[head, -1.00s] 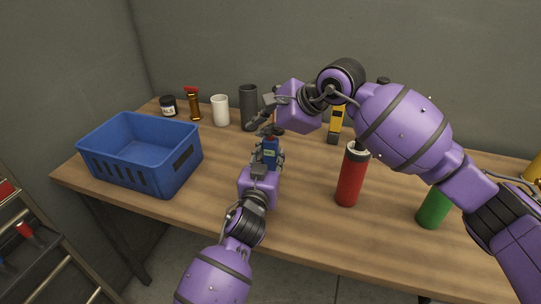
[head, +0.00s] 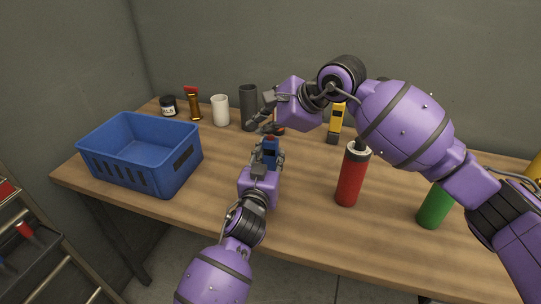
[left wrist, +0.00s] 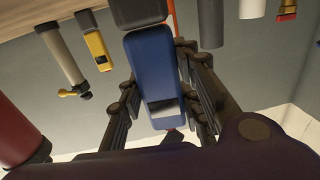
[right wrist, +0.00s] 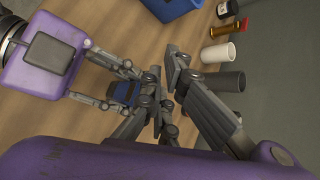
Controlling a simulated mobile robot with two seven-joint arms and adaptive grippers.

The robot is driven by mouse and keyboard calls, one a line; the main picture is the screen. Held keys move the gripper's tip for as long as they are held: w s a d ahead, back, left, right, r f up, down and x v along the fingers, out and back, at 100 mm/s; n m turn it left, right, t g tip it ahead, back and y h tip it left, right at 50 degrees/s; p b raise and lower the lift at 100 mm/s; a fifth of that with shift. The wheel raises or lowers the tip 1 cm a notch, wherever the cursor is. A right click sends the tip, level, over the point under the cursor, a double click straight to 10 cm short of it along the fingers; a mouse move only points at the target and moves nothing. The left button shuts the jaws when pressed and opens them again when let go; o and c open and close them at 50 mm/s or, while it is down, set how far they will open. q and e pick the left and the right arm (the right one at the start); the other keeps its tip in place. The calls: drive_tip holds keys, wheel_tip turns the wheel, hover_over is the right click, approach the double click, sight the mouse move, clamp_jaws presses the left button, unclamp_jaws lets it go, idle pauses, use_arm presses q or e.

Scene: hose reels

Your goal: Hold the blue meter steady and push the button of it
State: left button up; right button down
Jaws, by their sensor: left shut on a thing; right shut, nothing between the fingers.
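The blue meter (head: 270,147) is upright above the middle of the table, held in my left gripper (head: 266,159). In the left wrist view the blue meter (left wrist: 152,62) sits between the dark fingers, its small light window near the lower end. My right gripper (head: 262,122) is shut and empty, just above and behind the meter. In the right wrist view the blue meter (right wrist: 124,92) is beside the right fingers (right wrist: 164,78), partly hidden by them. I cannot tell whether they touch it. The button is not clearly visible.
A blue crate (head: 135,178) stands at the left. A white cup (head: 220,110), a dark cylinder (head: 248,106) and a yellow device (head: 337,122) stand at the back. A red bottle (head: 351,178) and a green cylinder (head: 434,206) stand at the right. The front middle is clear.

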drive_tip(key=shift+r, duration=0.2)
wheel_tip(320, 180, up, 6)
drive_tip(key=shift+f, duration=0.1)
idle(0.6)
use_arm(q)
drive_tip(key=o, duration=1.3)
drive_tip(key=v, duration=1.2)
